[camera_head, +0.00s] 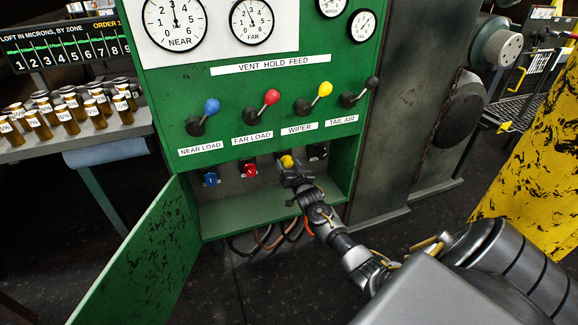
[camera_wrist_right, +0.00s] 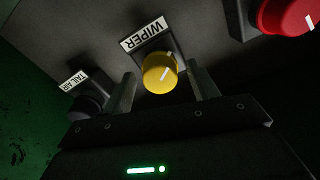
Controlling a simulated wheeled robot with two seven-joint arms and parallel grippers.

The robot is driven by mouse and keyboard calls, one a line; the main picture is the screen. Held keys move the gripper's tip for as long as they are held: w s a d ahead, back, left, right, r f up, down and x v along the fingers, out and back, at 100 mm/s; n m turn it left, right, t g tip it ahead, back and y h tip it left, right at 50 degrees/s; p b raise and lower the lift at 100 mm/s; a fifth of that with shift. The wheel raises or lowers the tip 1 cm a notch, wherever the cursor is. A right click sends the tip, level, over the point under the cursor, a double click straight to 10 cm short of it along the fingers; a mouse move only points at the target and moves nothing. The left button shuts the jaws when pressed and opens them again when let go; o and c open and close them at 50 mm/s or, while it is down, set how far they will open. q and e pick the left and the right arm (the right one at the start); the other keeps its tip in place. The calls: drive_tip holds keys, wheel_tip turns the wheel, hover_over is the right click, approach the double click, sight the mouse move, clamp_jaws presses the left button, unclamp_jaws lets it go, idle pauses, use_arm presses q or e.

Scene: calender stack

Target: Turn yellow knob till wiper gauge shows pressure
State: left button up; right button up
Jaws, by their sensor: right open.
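The yellow knob (camera_head: 287,161) sits in the open lower compartment of the green cabinet, under the WIPER label. In the right wrist view the yellow knob (camera_wrist_right: 159,73) has a white pointer line and a WIPER plate above it. My right gripper (camera_head: 296,174) is at the knob. In the wrist view my right gripper (camera_wrist_right: 163,88) is open, with one finger on each side of the knob and visible gaps. Two small gauges, one (camera_head: 332,6) cut off by the top edge and one (camera_head: 363,25) lower right, have labels too small to read. My left gripper is out of view.
A red knob (camera_head: 250,170), a blue knob (camera_head: 210,178) and a black knob (camera_head: 317,152) share the compartment. Levers with coloured balls, like the yellow-ball lever (camera_head: 313,98), stick out above. The green door (camera_head: 140,258) hangs open at left. Labelled jars (camera_head: 65,115) stand on a side bench.

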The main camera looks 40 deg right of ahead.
drive_tip(key=shift+s, duration=0.1)
drive_tip(key=shift+s+a, duration=0.2)
drive_tip(key=shift+s, duration=0.1)
use_arm(q)
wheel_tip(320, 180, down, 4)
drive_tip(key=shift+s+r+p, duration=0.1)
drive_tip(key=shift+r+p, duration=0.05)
drive_tip(key=shift+p, duration=0.7)
use_arm(e)
drive_tip(key=v, duration=1)
